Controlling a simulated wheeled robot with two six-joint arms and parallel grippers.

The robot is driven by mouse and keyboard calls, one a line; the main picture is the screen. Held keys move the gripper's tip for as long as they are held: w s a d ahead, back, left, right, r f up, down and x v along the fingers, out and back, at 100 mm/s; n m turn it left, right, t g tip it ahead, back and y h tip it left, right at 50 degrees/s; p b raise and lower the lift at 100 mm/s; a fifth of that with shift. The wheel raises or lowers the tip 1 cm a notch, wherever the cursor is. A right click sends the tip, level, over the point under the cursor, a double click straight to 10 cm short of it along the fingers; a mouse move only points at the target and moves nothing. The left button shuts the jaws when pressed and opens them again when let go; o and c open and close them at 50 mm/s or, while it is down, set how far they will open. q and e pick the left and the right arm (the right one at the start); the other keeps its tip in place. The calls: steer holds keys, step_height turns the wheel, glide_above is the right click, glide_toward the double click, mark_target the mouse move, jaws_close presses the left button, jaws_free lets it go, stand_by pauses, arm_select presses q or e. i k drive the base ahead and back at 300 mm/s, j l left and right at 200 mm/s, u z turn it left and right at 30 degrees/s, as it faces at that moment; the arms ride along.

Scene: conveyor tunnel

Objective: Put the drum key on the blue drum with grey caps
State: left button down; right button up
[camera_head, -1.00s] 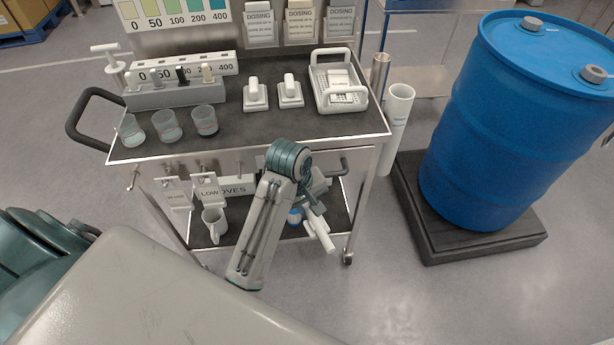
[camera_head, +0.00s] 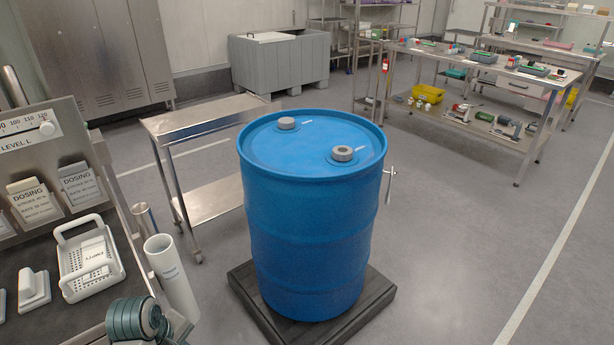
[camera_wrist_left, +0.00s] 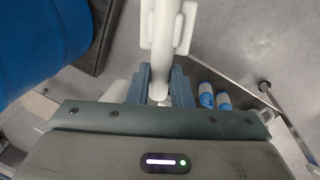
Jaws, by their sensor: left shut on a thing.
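The blue drum (camera_head: 312,225) stands upright on a dark low platform (camera_head: 380,293) in the middle of the head view. Two grey caps (camera_head: 343,154) sit on its lid, one near and one at the far left. My left gripper (camera_wrist_left: 161,88) is shut on a long white piece with a wider part, which looks like the drum key (camera_wrist_left: 160,35). The held piece runs out of the top of the wrist view, so its far end is hidden. The drum also shows at the wrist view's upper left (camera_wrist_left: 40,45), apart from the piece. My right gripper is out of view.
A dosing trolley with a white basket (camera_head: 88,262) is at the left, beside a white tube (camera_head: 172,278). A steel cart (camera_head: 215,117) stands behind the drum. A thin metal tool (camera_head: 389,186) hangs at the drum's right side. The floor to the right is clear.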

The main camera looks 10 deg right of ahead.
mark_target(297, 152)
steer(key=i+l+u, duration=0.15)
steer(key=l, duration=0.45)
steer(key=i+l+u, duration=0.15)
steer(key=l, duration=0.45)
steer(key=i+l+u, duration=0.15)
steer(key=l, duration=0.45)
steer(key=l+u, duration=0.2)
steer(key=l, duration=0.45)
steer(key=i+l+u, duration=0.25)
steer(key=l, duration=0.95)
steer(key=l+u, duration=0.25)
steer(key=l, duration=1)
